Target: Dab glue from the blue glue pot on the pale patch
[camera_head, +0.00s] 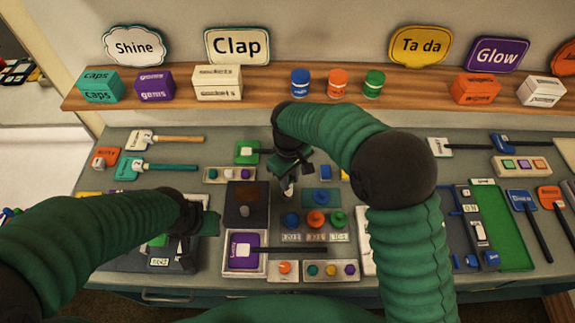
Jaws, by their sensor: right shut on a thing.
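A row of blue (291,219), orange (316,218) and green (338,219) round pots sits on the bench, right of centre. Blue (300,83), orange (338,83) and green (374,84) jars stand on the shelf. I cannot tell which blue one is the glue pot. A small pale spot (244,211) shows on a dark brown board (236,190); I cannot tell if it is the pale patch. My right gripper (289,178) is shut on a small pale-ended thing, above and behind the blue bench pot. My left gripper (193,219) is over a dark stand; its fingers are unclear.
A white-rimmed tray (229,266) with a purple-headed tool lies in front of the brown board. Trays of coloured buttons (330,270) sit near the front edge. Labelled paddles lie at left and right. A green panel (492,228) lies at right.

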